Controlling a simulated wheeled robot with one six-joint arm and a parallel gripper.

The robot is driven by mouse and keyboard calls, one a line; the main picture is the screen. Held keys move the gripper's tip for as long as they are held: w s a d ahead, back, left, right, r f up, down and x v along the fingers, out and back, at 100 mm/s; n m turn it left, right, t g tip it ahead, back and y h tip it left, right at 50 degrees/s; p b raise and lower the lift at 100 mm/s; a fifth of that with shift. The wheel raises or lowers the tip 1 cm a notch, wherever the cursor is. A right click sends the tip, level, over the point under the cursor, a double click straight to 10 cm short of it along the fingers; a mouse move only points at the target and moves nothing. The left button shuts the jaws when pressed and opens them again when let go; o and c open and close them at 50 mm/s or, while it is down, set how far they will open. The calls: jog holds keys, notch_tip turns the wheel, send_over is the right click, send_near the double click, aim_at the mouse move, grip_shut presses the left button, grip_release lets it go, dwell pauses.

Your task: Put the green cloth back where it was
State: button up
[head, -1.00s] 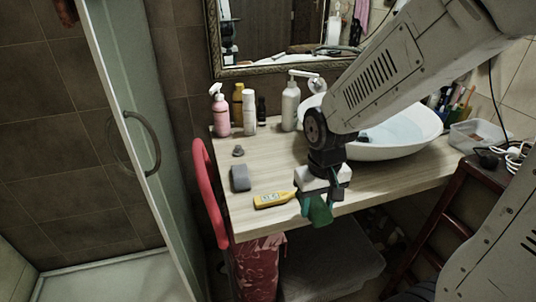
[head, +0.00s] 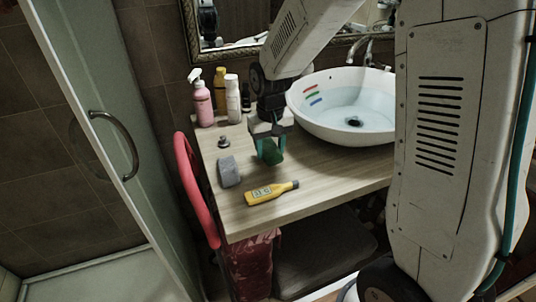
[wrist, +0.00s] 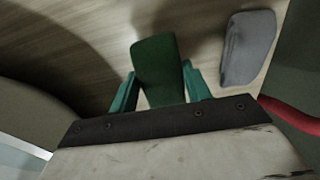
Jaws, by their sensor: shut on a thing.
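The green cloth (head: 273,154) is a small dark green folded piece. My gripper (head: 268,150) is shut on it, over the wooden counter just left of the basin. In the wrist view the green cloth (wrist: 158,62) sits between the two teal fingers of my gripper (wrist: 160,88) and sticks out beyond them. I cannot tell whether the cloth touches the counter.
Bottles (head: 203,104) stand at the back left. The white basin (head: 330,128) holds water. The counter's front right is bare.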

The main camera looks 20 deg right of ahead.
jog(key=shift+w+f, duration=0.1)
jog(key=shift+w, duration=0.55)
jog(key=shift+f, duration=1.7)
jog(key=shift+f, duration=0.2)
jog(key=o, duration=0.9)
jog(key=shift+r, duration=0.15)
